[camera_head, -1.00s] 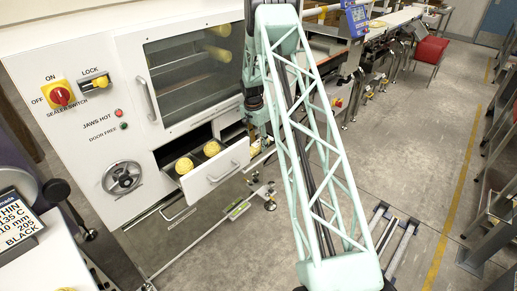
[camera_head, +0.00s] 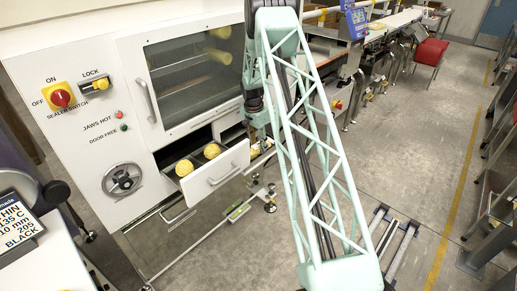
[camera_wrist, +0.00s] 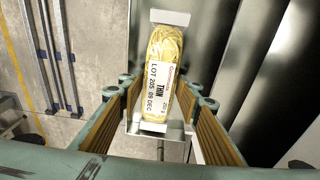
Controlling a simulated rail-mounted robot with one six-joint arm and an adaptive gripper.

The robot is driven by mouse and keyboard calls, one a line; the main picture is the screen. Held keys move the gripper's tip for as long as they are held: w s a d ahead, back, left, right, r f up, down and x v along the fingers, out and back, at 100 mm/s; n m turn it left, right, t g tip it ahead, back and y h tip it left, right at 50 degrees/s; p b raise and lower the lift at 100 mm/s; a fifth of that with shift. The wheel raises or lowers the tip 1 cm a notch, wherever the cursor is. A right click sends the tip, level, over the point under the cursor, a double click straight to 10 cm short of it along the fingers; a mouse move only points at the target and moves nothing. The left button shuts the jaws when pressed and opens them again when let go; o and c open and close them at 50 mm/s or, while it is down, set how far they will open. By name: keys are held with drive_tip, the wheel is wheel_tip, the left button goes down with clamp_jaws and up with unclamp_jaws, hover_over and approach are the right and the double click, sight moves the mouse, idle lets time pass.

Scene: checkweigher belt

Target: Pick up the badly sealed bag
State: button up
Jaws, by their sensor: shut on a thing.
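In the wrist view a clear bag (camera_wrist: 160,60) of yellow strands stands lengthwise between my fingers. It has flat white ends and a white label reading THIN, LOT 205 09 DEC. My gripper (camera_wrist: 167,103) is shut on this bag, with brown ribbed pads on both sides of it. I cannot make out the state of its seals. In the head view my gripper (camera_head: 259,137) is low beside the white machine's open drawer, partly hidden by my arm.
The open drawer (camera_head: 222,181) holds two round yellow things (camera_head: 184,167). The white machine (camera_head: 75,140) has a windowed door above it. A conveyor line with a blue display (camera_head: 357,20) and a red chair (camera_head: 432,52) stand farther back.

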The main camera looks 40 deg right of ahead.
sight(258, 144)
drive_tip(key=shift+r, duration=0.15)
drive_tip(key=shift+r+p, duration=0.55)
drive_tip(key=shift+r, duration=1.15)
drive_tip(key=s+a, duration=0.4)
drive_tip(key=s, duration=0.3)
drive_tip(key=s+a+r+p, duration=0.1)
drive_tip(key=s+a, duration=0.3)
drive_tip(key=s, duration=0.2)
drive_tip(key=shift+s+a+r, duration=0.15)
drive_tip(key=shift+s+r, duration=0.05)
drive_tip(key=shift+s, duration=0.15)
drive_tip(key=shift+p, duration=0.3)
